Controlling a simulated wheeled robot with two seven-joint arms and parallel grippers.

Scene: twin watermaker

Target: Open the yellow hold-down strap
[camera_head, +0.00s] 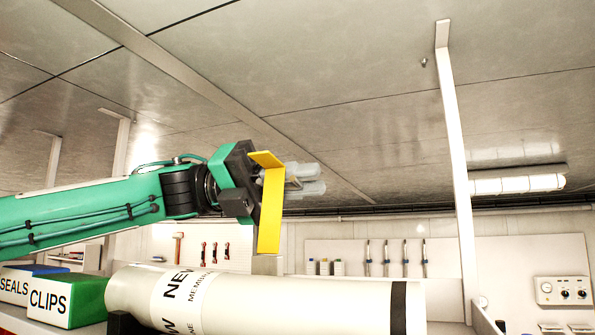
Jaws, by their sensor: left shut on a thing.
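The yellow hold-down strap (270,212) is a flat bent strip in the middle of the head view. Its long part hangs nearly upright, and its short top part slants up to the left. My left gripper (302,181) is at the strap's upper part, with its grey fingers showing just right of it. It is shut on the strap, though the strap hides part of the gripper. The strap's lower end is above the white cylinder (290,300) marked "NEW MEMBRANE"; whether it touches anything there I cannot tell. My right gripper is not in view.
A green box (85,297) marked "CLIPS" and a blue-topped box (30,270) marked "SEALS" stand at the lower left. A white post (455,150) rises at the right. Tools hang on the back wall. Open room lies between strap and post.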

